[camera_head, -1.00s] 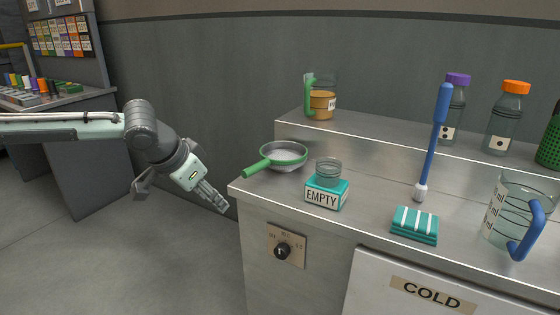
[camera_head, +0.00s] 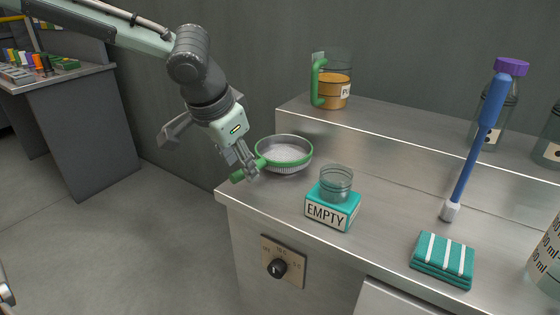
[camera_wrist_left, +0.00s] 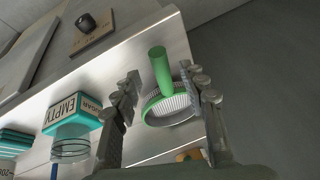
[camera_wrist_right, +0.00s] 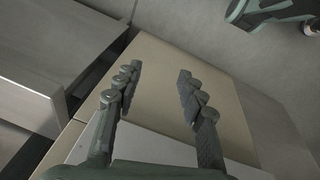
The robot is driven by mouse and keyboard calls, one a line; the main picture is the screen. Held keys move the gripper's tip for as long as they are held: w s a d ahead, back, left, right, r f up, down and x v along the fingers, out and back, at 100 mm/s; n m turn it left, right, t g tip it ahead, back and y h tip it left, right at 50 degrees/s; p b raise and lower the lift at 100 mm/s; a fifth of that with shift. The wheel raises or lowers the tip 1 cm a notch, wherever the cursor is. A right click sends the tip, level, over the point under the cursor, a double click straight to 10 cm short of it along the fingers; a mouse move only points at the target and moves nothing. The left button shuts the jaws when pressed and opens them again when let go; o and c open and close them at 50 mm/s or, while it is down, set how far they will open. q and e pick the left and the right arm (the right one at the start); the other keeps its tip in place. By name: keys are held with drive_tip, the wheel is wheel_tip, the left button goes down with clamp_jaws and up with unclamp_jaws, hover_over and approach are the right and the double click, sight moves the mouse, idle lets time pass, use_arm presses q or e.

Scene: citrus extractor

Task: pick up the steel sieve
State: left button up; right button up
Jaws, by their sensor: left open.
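The steel sieve (camera_head: 285,152) has a round mesh bowl with a green rim and a green handle (camera_head: 238,176). It rests on the left end of the steel counter, its handle pointing to the front left. My left gripper (camera_head: 248,172) is over the handle in the head view. In the left wrist view the open fingers (camera_wrist_left: 165,100) stand either side of the sieve (camera_wrist_left: 172,106), with its green handle (camera_wrist_left: 160,68) between them. I cannot tell whether they touch it. My right gripper (camera_wrist_right: 155,95) is open and empty in its own wrist view.
A teal block labelled EMPTY (camera_head: 332,210) with a glass jar (camera_head: 336,183) stands right of the sieve. A green-handled jug (camera_head: 332,80) stands on the back ledge. A blue-handled tool (camera_head: 477,140) and a folded teal cloth (camera_head: 443,258) are farther right.

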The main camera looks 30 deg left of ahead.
sight(241, 171)
use_arm(q)
drive_tip(key=x, duration=0.4)
drive_tip(key=shift+s+a+b, duration=0.1)
drive_tip(key=shift+a+b, duration=0.05)
drive_tip(key=shift+b, duration=0.15)
drive_tip(key=shift+f, duration=0.15)
clamp_jaws()
use_arm(e)
drive_tip(key=shift+w+d+r, duration=0.2)
drive_tip(key=shift+w+r, duration=0.4)
drive_tip(key=shift+r, duration=0.35)
